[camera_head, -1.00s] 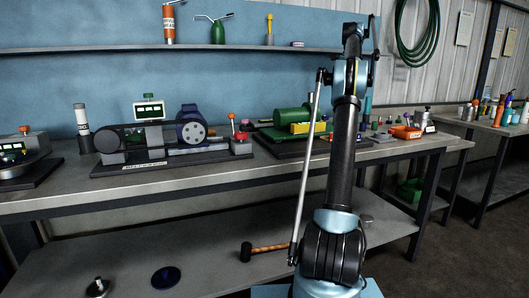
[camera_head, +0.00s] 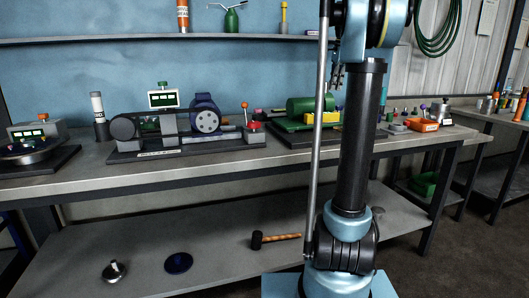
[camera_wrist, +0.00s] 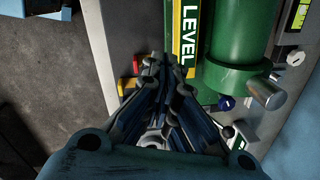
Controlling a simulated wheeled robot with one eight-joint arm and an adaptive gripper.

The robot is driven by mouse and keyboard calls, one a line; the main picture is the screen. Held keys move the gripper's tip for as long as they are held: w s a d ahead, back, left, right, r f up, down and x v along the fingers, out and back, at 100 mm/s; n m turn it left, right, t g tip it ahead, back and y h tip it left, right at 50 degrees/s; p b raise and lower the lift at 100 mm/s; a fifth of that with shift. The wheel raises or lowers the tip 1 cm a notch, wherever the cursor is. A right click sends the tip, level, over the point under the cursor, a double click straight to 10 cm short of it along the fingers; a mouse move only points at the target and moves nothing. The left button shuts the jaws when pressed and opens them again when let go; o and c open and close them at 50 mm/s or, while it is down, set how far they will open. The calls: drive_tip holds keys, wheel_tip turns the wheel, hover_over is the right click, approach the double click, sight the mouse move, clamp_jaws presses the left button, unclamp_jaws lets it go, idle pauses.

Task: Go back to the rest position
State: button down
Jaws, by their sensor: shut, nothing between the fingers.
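My gripper (camera_wrist: 160,62) shows in the wrist view, pointing away from the camera with its fingers together and nothing between them. In that view its tips are beside a yellow and green bar marked LEVEL (camera_wrist: 188,40). In the head view my raised arm stands in front of the bench and hides part of it. A small part of my gripper (camera_head: 337,76) seems to show beside the upper arm, mostly hidden.
The green machine (camera_head: 305,112) is on the bench, behind and left of my arm; its green cylinder (camera_wrist: 236,40) is close in the wrist view. A belt machine (camera_head: 185,135) stands farther left. A hammer (camera_head: 275,238) lies on the lower shelf. Dark floor is clear at right.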

drive_tip(key=s+a+f+n, duration=0.45)
drive_tip(key=s+f, duration=0.35)
drive_tip(key=s, duration=0.3)
drive_tip(key=s+a+f+n, duration=0.45)
drive_tip(key=s+f, duration=0.25)
drive_tip(key=s, duration=0.4)
drive_tip(key=s+a+f+n, duration=0.1)
drive_tip(key=s+f+n, duration=0.3)
drive_tip(key=s+f, duration=0.4)
drive_tip(key=s+f+n, duration=0.4)
drive_tip(key=s+f, duration=0.5)
drive_tip(key=f, duration=0.5)
drive_tip(key=shift+s+a+n+t+h, duration=0.15)
drive_tip(key=shift+a+n+t+h, duration=0.15)
drive_tip(key=shift+a+t+h, duration=0.1)
drive_tip(key=shift+f, duration=0.1)
drive_tip(key=shift+w+f, duration=0.2)
drive_tip(key=shift+w, duration=0.25)
